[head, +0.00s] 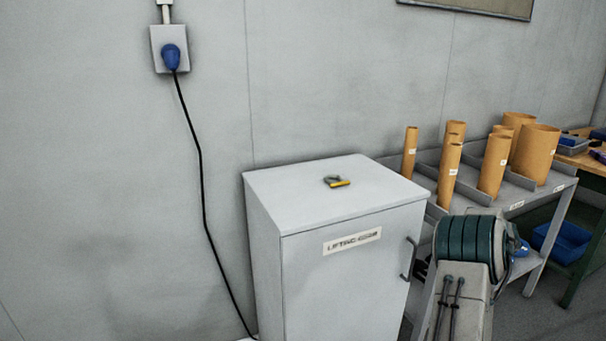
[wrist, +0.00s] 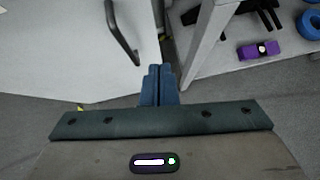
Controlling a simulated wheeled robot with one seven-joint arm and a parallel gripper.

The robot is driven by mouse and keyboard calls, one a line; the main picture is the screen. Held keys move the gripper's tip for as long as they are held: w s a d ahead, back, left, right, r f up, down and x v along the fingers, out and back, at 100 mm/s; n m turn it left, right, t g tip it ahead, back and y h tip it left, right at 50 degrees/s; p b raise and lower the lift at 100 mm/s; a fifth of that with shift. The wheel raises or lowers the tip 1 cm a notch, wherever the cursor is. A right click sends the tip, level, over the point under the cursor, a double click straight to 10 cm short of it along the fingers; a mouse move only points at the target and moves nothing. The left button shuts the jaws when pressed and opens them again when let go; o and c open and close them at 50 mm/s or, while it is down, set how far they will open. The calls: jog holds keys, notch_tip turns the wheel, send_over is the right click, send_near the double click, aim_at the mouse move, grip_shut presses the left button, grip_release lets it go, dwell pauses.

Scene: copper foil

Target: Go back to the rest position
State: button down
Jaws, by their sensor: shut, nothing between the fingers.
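My gripper (wrist: 158,86) shows in the wrist view, its two blue fingers together with nothing between them. It hangs over the grey floor, near the gap between a white cabinet (wrist: 60,55) and a grey shelf frame (wrist: 205,45). In the head view, part of my arm (head: 468,250) is at the lower right, in front of the shelf, and my gripper is not visible there. The cabinet also shows in the head view (head: 340,285), closed, with a label on its front and a dark handle (head: 408,258) at its right edge.
A small grey and yellow item (head: 337,181) lies on the cabinet top. Several brown tubes (head: 535,155) stand on the shelf bench (head: 520,197) to the right. A black cable (head: 200,180) hangs from a wall socket. A purple item (wrist: 258,50) lies on the lower shelf.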

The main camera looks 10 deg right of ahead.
jog(key=w+a+r+m+t+h+p, duration=0.1)
jog(key=a+r+m+t+h, duration=0.15)
jog(key=r+m, duration=0.4)
jog(key=w+a+r+m+t+h+p, duration=0.1)
jog(key=a+r+m+p, duration=0.15)
jog(key=r, duration=0.75)
jog(key=s+a+r+m+h+p, duration=0.2)
jog(key=s+a+r+m+h, duration=0.15)
jog(key=a+r+m, duration=0.4)
jog(key=s+a+f+m+g+y+p, duration=0.1)
jog(key=s+a+m+g, duration=0.4)
jog(key=s+a+m, duration=0.5)
jog(key=s+a+f+m+g+y+p, duration=0.1)
jog(key=s+a+m+g+y+p, duration=0.3)
jog(key=s+a+m, duration=0.7)
jog(key=s+a+g, duration=0.1)
jog(key=s+a, duration=0.5)
jog(key=s, duration=0.7)
jog(key=shift+s+a+f+y, duration=0.2)
jog(key=shift+s+f+y, duration=0.1)
jog(key=shift+f+y, duration=0.1)
jog(key=shift+r, duration=0.1)
